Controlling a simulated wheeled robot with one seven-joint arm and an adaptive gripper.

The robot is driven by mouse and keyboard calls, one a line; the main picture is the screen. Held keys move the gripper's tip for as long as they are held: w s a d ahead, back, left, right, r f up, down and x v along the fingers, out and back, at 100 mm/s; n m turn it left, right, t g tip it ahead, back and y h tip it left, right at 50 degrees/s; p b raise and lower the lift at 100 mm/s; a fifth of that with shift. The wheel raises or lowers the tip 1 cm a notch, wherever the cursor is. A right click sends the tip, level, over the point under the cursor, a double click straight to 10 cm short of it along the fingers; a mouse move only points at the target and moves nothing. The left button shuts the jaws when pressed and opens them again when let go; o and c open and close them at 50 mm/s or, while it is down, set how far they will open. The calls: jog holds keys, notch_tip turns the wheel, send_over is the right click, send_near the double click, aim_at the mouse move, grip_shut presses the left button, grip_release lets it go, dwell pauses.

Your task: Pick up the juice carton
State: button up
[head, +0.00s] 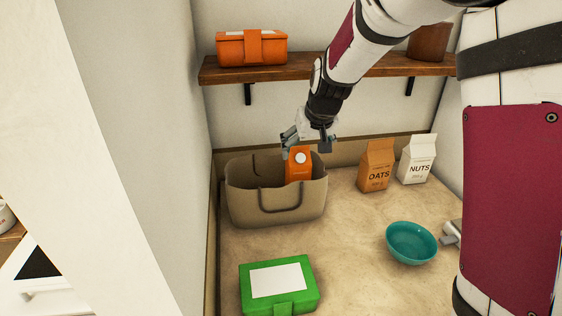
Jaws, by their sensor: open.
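An orange carton with a white round cap (299,167), which looks like the juice carton, stands upright in the beige basket (250,205). Its lower part is hidden by the basket's front wall. My gripper (307,148) is open and points down at the top of the carton, with one finger to the left and one to the right of it. I cannot tell whether the fingers touch the carton.
A brown oats bag (376,168) and a white nuts bag (417,160) stand right of the basket. A teal bowl (411,243) and a green box (279,287) lie nearer. A wooden shelf (300,68) above holds an orange box (251,48). The counter's middle is clear.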

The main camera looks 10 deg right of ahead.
aim_at(300, 161)
jog(key=x, duration=0.3)
jog(key=w+x, duration=0.1)
jog(key=x, duration=0.7)
jog(key=shift+w+d+r, duration=0.2)
jog(key=shift+d+r, duration=0.05)
jog(key=shift+r, duration=0.05)
jog(key=shift+d+p+x, duration=0.1)
jog(key=shift+p+x, duration=0.25)
jog(key=shift+x, duration=1.05)
jog(key=shift+d+p+x, duration=0.15)
jog(key=shift+p+x, duration=0.15)
jog(key=shift+x, duration=1.05)
jog(key=shift+s+f, duration=0.1)
jog(key=c, duration=1.9)
